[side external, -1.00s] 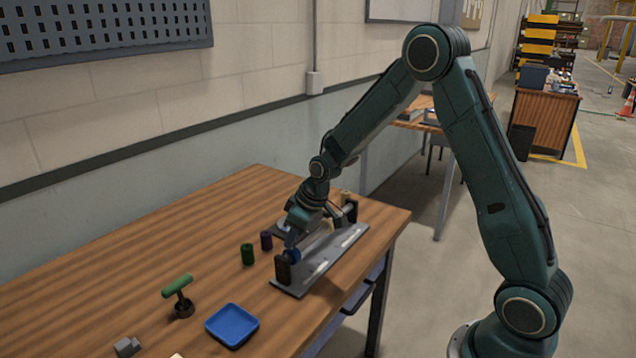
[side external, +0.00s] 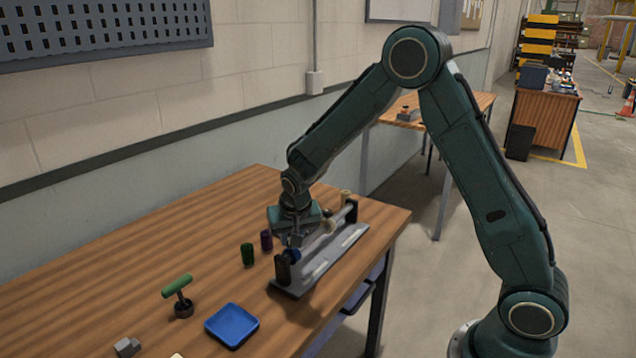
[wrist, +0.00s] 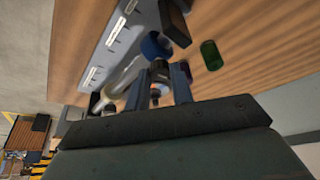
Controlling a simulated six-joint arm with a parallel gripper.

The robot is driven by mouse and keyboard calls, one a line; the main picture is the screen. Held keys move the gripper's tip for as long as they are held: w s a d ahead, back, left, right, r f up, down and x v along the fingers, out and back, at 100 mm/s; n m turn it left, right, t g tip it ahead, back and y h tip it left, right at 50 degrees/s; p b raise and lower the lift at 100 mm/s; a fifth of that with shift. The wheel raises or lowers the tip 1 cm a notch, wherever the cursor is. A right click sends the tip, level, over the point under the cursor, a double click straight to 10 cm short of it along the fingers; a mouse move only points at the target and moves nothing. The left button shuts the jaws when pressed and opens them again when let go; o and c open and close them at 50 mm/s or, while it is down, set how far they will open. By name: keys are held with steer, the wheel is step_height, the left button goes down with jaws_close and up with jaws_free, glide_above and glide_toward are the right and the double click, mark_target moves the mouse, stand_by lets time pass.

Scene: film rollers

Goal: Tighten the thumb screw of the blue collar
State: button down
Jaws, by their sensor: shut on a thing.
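The blue collar (side external: 294,256) sits at the near end of the roller fixture (side external: 322,262), close to a dark end block (side external: 282,269). In the wrist view the blue collar (wrist: 154,46) lies just beyond my fingertips. My gripper (side external: 292,243) is at the collar from above. In the wrist view my gripper (wrist: 160,84) has its two fingers on either side of a small dark and metallic knob, the thumb screw (wrist: 159,70), and is shut on it. The thread and the seating of the screw are hidden.
A green cylinder (side external: 247,254) and a purple cylinder (side external: 266,240) stand left of the fixture. A green-handled T-shaped tool (side external: 178,292) and a blue tray (side external: 232,325) are farther left. A grey block (side external: 127,347) lies near the front. The table's back left is clear.

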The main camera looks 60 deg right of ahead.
steer(key=shift+m, duration=0.5)
steer(key=c, duration=1.2)
jaws_free()
steer(key=v, duration=1.3)
steer(key=shift+a+r, duration=0.25)
steer(key=shift+r, duration=0.15)
